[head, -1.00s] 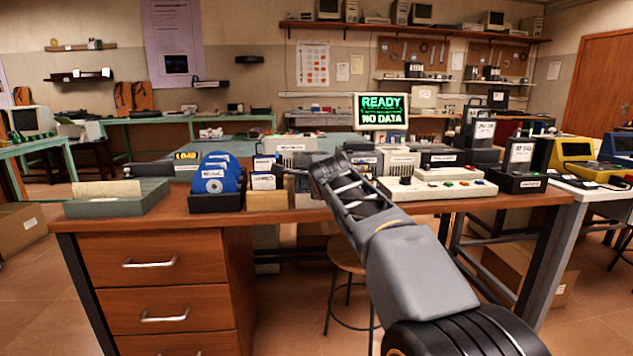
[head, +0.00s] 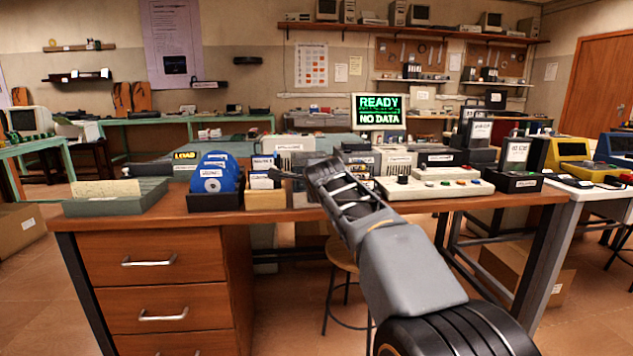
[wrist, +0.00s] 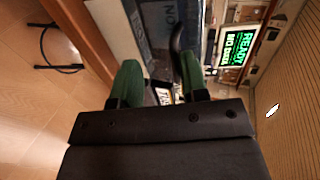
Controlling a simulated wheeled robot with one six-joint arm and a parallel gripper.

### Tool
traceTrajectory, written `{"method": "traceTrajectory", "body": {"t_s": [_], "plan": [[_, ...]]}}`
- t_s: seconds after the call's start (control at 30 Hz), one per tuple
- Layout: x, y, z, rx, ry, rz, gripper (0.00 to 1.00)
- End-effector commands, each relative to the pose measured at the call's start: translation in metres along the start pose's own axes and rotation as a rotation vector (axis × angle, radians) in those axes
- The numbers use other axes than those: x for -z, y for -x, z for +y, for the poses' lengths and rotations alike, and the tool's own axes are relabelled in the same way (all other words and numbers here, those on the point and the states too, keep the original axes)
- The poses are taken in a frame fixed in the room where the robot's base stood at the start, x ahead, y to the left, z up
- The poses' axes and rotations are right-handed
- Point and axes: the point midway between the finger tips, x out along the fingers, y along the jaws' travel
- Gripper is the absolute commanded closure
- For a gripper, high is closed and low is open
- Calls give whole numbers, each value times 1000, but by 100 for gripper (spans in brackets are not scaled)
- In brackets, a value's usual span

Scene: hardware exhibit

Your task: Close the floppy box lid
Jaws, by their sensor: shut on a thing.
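Disk holders stand along the desk's front edge. One is a black open-topped box (head: 215,202) with blue disks standing in it. Right of it is a tan box (head: 266,200) with labelled floppies. I cannot make out which has the lid. My gripper (head: 285,174) reaches in from the right beside the tan box. In the wrist view its green fingers (wrist: 158,80) stand apart, with a dark curved piece (wrist: 177,40) against the right finger. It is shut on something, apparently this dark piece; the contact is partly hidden. A grey-blue lettered panel (wrist: 150,35) shows beyond.
A grey-green card tray (head: 120,203) stands at the desk's left. A pale button console (head: 435,188) and a small black labelled unit (head: 515,183) stand right of my arm. The wooden desk (head: 170,232) has a narrow clear front edge. A stool (head: 342,255) is below.

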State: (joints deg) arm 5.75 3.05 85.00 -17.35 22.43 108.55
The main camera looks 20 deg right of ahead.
Motion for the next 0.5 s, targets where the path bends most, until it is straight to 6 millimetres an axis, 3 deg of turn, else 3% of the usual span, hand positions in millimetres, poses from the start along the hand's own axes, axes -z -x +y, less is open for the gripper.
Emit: {"method": "traceTrajectory", "body": {"t_s": [0.17,0.5], "plan": [[1,18,2,-7,1,3,66],[-2,89,-1,0,2,-3,66]]}}
